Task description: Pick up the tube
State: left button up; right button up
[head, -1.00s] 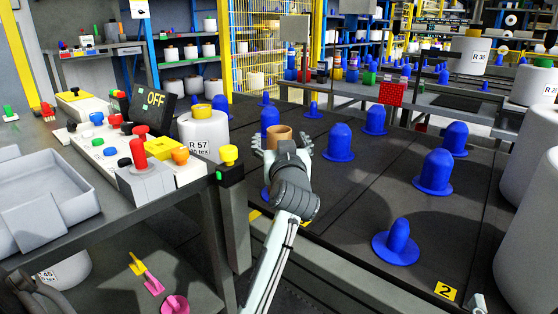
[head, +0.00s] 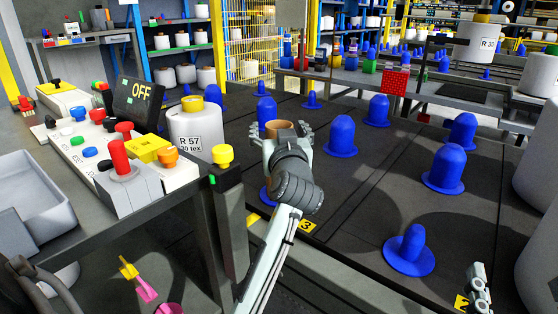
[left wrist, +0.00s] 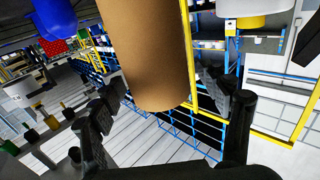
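The brown cardboard tube (head: 280,129) is at the end of my left arm in the head view, between the fingers of my left gripper (head: 283,136). Its lower part is hidden by the gripper. In the left wrist view the tube (left wrist: 150,55) fills the upper middle, with one dark finger on each side. A gap shows between the tube and the right-hand finger, so my left gripper (left wrist: 160,95) looks open around it. At the bottom right of the head view, a pale jointed piece looks like part of my right gripper (head: 479,287); its opening cannot be judged.
Blue pegs, including a large one (head: 342,136) and a small one (head: 409,251), stand on the dark table (head: 330,205). A white yarn bobbin (head: 195,132) marked R 57 and a control panel (head: 85,140) are at left. Large white bobbins line the right edge.

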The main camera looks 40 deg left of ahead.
pick_arm(q)
jog(key=c, duration=1.3)
jog(key=shift+r, duration=0.25)
pick_arm(e)
jog(key=d+f+g+h, duration=0.1)
jog(key=f, duration=0.2)
jog(key=d+f+g+h+p, duration=0.1)
jog(key=d+f+g, duration=0.1)
jog(key=f, duration=0.2)
jog(key=w+d+f+g+h+p, duration=0.1)
jog(key=f+g, duration=0.1)
jog(key=f, duration=0.1)
jog(key=shift+d+f, duration=0.15)
jog(key=shift+d, duration=0.05)
pick_arm(q)
jog(key=shift+r, duration=4.75)
pick_arm(e)
jog(key=shift+s+d+f+g+h, duration=0.15)
jog(key=shift+d+f+g+h, duration=0.2)
jog(key=shift+f, duration=0.3)
